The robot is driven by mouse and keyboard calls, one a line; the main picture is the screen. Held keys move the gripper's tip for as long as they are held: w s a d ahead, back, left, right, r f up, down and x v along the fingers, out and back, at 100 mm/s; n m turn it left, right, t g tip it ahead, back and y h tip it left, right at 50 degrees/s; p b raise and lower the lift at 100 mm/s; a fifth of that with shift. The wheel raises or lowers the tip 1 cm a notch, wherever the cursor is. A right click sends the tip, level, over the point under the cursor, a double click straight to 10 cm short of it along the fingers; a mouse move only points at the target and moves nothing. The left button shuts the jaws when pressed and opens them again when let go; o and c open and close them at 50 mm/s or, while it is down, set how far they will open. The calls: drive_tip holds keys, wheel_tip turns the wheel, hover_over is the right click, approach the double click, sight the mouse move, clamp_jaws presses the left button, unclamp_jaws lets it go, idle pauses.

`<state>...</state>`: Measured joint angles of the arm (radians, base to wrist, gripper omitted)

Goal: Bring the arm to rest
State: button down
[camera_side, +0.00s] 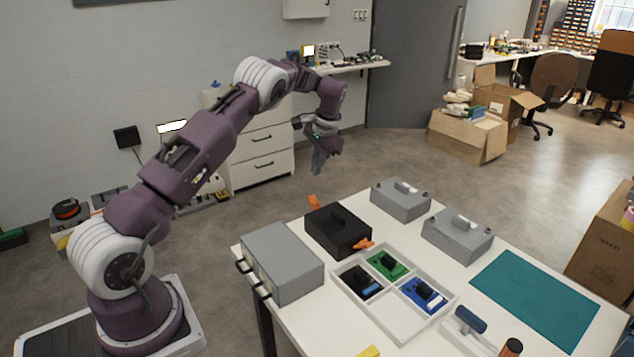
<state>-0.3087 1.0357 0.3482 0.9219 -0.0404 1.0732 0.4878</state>
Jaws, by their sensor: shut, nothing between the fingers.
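My gripper (318,168) hangs at the end of my raised, bent arm, pointing down. It is shut and empty. It is in the air beyond the far left edge of the white table (362,211), apart from everything on it. The fingertips are small in this view.
On the table are a grey box (283,262), a black box (337,231) with orange latches, two grey cases (400,199) (457,236), a white divided tray (396,316) holding green, blue and black items, and a teal mat (535,297). White drawers (262,150) stand behind my gripper.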

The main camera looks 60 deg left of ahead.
drive_tip(key=shift+r, duration=0.7)
